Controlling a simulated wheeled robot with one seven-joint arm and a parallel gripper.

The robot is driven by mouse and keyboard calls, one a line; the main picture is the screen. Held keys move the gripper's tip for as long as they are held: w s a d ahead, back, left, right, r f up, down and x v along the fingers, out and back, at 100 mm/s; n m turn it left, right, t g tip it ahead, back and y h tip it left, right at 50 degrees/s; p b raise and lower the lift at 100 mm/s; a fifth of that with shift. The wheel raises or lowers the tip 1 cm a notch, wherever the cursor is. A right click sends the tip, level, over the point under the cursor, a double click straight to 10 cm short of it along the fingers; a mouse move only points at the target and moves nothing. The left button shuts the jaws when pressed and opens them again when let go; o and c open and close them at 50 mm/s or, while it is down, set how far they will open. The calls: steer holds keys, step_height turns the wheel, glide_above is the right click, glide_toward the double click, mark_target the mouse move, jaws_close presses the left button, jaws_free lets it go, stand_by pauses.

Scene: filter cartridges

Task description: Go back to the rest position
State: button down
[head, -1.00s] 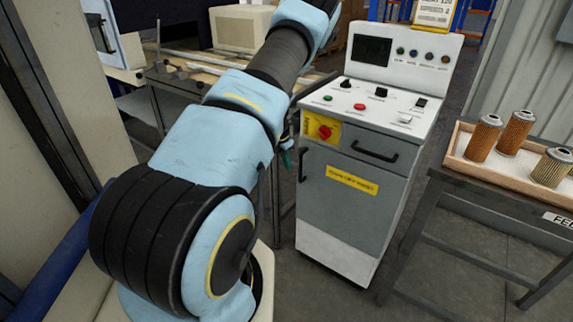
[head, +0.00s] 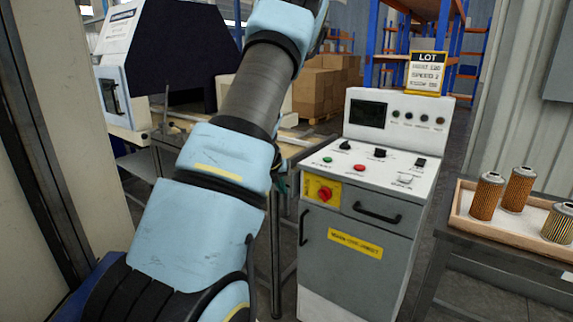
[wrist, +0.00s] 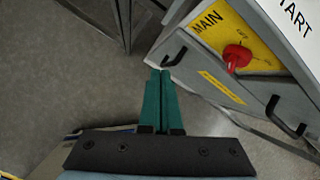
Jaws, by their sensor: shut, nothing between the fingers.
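My gripper (wrist: 160,98) shows in the wrist view, its two green fingers together and empty, pointing down past the front of a grey control cabinet. In the head view my blue and black arm rises through the middle left, and the gripper itself is mostly hidden behind it. The control cabinet (head: 352,240) stands just right of the arm, with a red rotary switch on a yellow plate (head: 321,191). The switch also shows in the wrist view (wrist: 237,56), to the right of the fingers and apart from them.
A wooden tray (head: 490,232) with several filter cartridges (head: 487,196) sits on a table at the right. A LOT sign (head: 426,72) stands on the cabinet. A workbench with a dark-hooded machine (head: 180,55) is behind my arm. Bare floor (wrist: 75,75) shows left of the fingers.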

steer(key=s+a+r+n+t+y, duration=0.1)
steer(key=s+a+r+n+y, duration=0.4)
steer(key=n, duration=1.4)
steer(key=s+r+n+g+h, duration=0.1)
steer(key=s+r+n+g, duration=0.1)
steer(key=s+n, duration=0.6)
steer(key=s+r+n+g+h, duration=0.1)
steer(key=s+r+n+g, duration=0.1)
steer(key=s+n, duration=0.7)
steer(key=s, duration=0.8)
steer(key=shift+s+r+g, duration=0.25)
steer(key=shift+g, duration=0.05)
